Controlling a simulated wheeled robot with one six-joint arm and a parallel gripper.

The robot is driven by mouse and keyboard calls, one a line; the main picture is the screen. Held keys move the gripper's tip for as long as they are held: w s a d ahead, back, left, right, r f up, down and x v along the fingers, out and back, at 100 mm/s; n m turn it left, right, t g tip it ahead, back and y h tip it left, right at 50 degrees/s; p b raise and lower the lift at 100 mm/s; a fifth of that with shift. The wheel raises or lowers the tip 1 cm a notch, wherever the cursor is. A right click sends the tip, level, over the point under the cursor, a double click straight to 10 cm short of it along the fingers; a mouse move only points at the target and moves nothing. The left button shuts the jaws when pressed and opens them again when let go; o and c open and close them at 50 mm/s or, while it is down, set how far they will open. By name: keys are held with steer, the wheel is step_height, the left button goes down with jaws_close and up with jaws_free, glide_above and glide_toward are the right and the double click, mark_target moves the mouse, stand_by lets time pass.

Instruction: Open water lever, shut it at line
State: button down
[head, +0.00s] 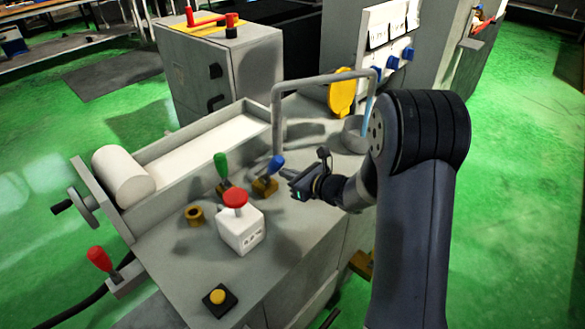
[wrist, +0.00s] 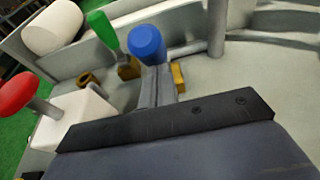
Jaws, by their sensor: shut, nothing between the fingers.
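The blue-handled lever (head: 275,164) stands on a brass base on the grey machine top, its handle leaning to the upper right. My gripper (head: 284,173) is shut and empty, its tips right beside the blue lever. In the wrist view the blue knob (wrist: 147,44) rises just beyond the shut fingers (wrist: 155,84); I cannot tell whether they touch. A bent grey pipe (head: 312,80) ends over a container (head: 354,136). A light blue stream (head: 369,101) runs down from the pipe end toward it. My arm partly hides the container, and no line on it can be made out.
A green-handled lever (head: 221,165) stands left of the blue one. A white box with a red button (head: 236,198), a brass ring (head: 194,214) and a yellow button (head: 217,296) are nearer. A yellow round flap (head: 342,92) is behind the pipe.

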mark_target(282, 160)
steer(key=r+p, duration=0.1)
steer(key=p, duration=0.1)
steer(key=w+a+r+g+h+p, duration=0.1)
steer(key=p, duration=0.2)
steer(key=shift+w+a+r, duration=0.1)
steer(key=shift+r, duration=0.3)
steer(key=p, duration=0.1)
steer(key=g+h+p, duration=0.1)
steer(key=shift+w+a+r+p, duration=0.25)
steer(key=shift+w+a+p, duration=0.1)
steer(key=shift+w+a, duration=0.05)
steer(key=shift+w+a+r+g+h+p, duration=0.1)
steer(key=shift+w+a+g+h+p, duration=0.45)
steer(key=shift+p, duration=0.65)
steer(key=shift+w+a+r+p, duration=0.1)
steer(key=shift+w+a+p, duration=0.2)
steer(key=shift+p, duration=0.3)
steer(key=shift+w+a+r, duration=0.1)
steer(key=shift+w+r, duration=0.05)
steer(key=shift+r, duration=0.1)
